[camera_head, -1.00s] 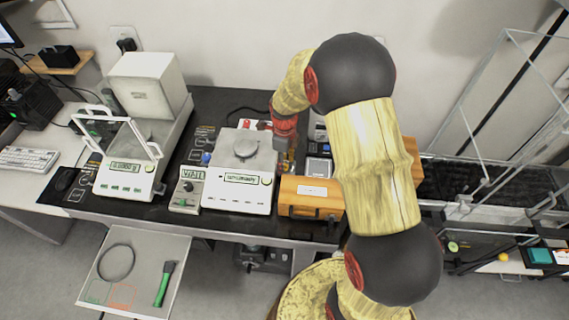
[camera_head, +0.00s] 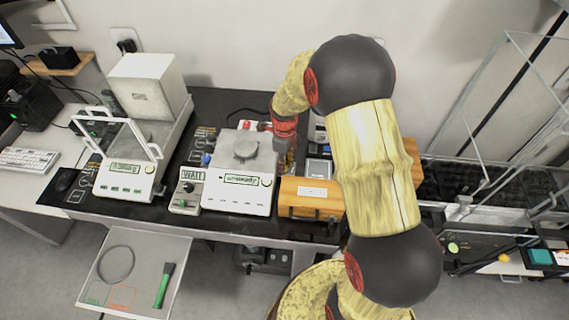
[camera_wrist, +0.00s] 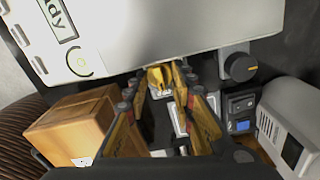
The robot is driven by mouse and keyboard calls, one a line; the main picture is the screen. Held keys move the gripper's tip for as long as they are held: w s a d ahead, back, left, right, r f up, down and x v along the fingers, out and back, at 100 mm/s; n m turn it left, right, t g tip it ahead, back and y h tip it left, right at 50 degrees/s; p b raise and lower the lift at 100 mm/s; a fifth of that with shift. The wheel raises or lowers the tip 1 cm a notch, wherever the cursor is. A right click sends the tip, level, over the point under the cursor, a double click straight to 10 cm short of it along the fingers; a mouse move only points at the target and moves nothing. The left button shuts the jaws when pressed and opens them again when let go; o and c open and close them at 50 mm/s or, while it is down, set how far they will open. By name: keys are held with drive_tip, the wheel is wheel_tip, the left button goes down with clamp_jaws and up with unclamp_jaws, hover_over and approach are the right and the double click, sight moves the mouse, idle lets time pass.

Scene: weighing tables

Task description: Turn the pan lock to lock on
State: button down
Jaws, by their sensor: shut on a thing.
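The white balance (camera_head: 238,197) with a round metal pan (camera_head: 246,148) stands on the dark table, left of my arm. Its body fills the top of the wrist view (camera_wrist: 150,30), with a display ending in "dy". My gripper (camera_head: 284,150) is low at the balance's right side in the head view, its fingertips hard to make out there. In the wrist view my gripper (camera_wrist: 163,85) is closed on a small yellow part (camera_wrist: 157,76) at the balance's side edge, seemingly the pan lock. The fingers cover much of it, so its setting cannot be read.
A wooden box (camera_head: 306,198) stands close to the gripper, front right. A small display unit (camera_head: 188,190) and a second balance (camera_head: 128,178) stand left.

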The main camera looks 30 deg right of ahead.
drive_tip(key=shift+r+n+p, duration=0.1)
drive_tip(key=shift+n+p, duration=0.3)
drive_tip(key=shift+n, duration=0.2)
drive_tip(key=shift+n+p, duration=0.35)
drive_tip(key=shift+n, duration=0.55)
drive_tip(key=c, duration=1.5)
unclamp_jaws()
wheel_tip(320, 180, up, 12)
